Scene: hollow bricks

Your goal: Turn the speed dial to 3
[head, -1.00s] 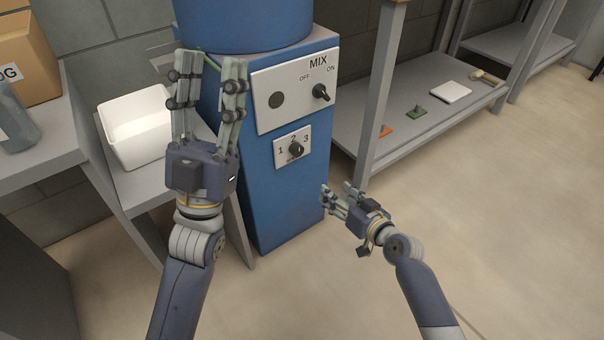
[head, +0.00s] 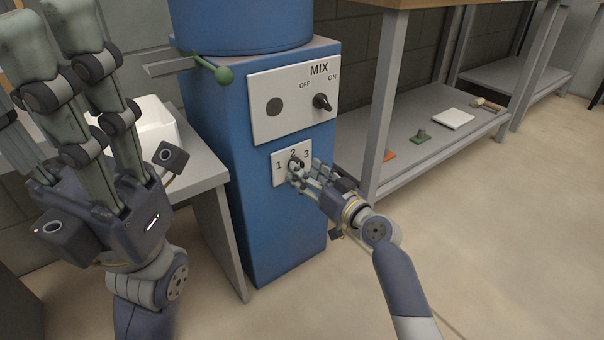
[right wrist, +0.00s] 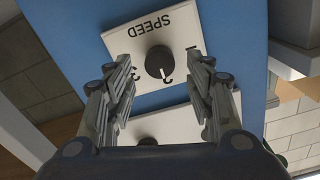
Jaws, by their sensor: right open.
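The speed dial (right wrist: 158,62) is a round black knob on a white plate marked SPEED (right wrist: 120,44), upside down in the right wrist view. Its white line points at the 2. In the head view the plate (head: 277,178) shows 1, 2 and 3, and my right gripper partly hides the dial. My right gripper (head: 299,172) is open, its fingers on either side of the dial in the right wrist view (right wrist: 160,85); I cannot tell whether they touch it. My left gripper (head: 62,75) is open and empty, large at the left of the head view.
The plate is on a blue mixer body (head: 235,170). A white bin (head: 158,130) stands left on a grey table. Grey shelving (head: 400,155) is at right; the floor there is clear.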

